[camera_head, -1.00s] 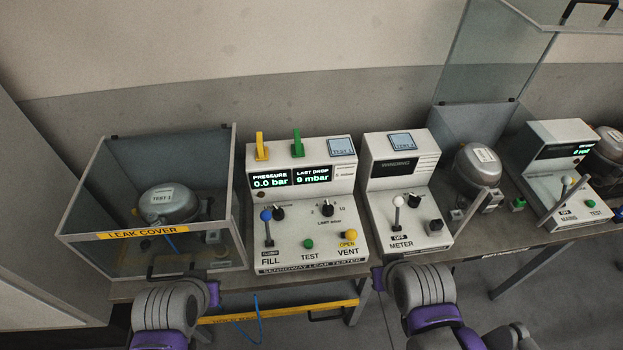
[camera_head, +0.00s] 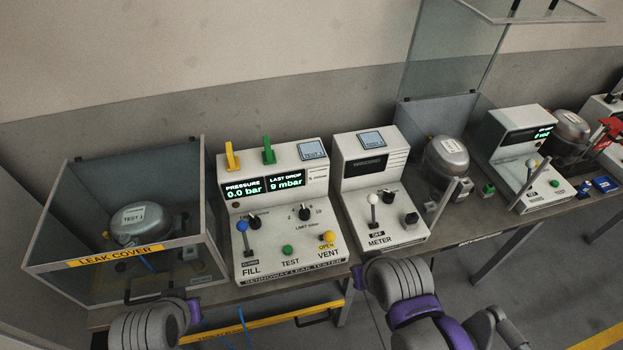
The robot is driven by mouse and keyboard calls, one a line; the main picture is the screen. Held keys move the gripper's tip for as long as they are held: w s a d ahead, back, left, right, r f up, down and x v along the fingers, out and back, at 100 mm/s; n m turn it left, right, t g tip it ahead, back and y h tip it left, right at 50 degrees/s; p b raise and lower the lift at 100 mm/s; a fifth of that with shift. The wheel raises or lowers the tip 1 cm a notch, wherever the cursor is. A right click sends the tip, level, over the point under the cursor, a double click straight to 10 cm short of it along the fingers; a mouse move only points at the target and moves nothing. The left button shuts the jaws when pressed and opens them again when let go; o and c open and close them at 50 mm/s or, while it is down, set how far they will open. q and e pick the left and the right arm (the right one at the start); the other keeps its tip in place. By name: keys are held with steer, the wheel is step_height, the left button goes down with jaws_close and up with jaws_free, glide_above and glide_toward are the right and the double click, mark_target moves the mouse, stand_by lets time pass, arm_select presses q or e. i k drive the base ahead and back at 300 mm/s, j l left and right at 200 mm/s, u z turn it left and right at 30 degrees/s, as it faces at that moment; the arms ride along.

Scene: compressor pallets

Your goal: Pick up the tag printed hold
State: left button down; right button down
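No tag with the readable word HOLD shows in the head view. Small blue items (camera_head: 605,184) lie at the bench's far right, and one may carry print, too small to read. A red item (camera_head: 608,132) stands near them at the right edge. My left gripper (camera_head: 194,310) shows only as a purple part below the leak cover; its fingers cannot be made out. My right gripper (camera_head: 358,277) is at the bench's front edge below the meter unit, with its fingers also hidden.
A leak cover box (camera_head: 45,269) encloses a compressor (camera_head: 140,224) at left. The leak tester (camera_head: 285,235) and meter unit (camera_head: 375,210) stand mid-bench. Another compressor (camera_head: 446,158) and a mains unit (camera_head: 520,165) stand further right. Floor shows below right.

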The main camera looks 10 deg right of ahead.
mark_target(232, 162)
steer(key=j+z, duration=0.25)
steer(key=z, duration=0.2)
steer(key=k+j+z, duration=0.1)
steer(key=z, duration=0.35)
steer(key=k+j+z, duration=0.15)
steer(key=j, duration=0.2)
steer(key=k+j+z, duration=0.3)
steer(key=k+j, duration=0.15)
steer(key=j, duration=0.2)
steer(key=k+j, duration=0.45)
steer(key=j, duration=0.15)
steer(key=k+j+z, duration=0.1)
steer(key=k+j, duration=0.35)
steer(key=j, duration=0.15)
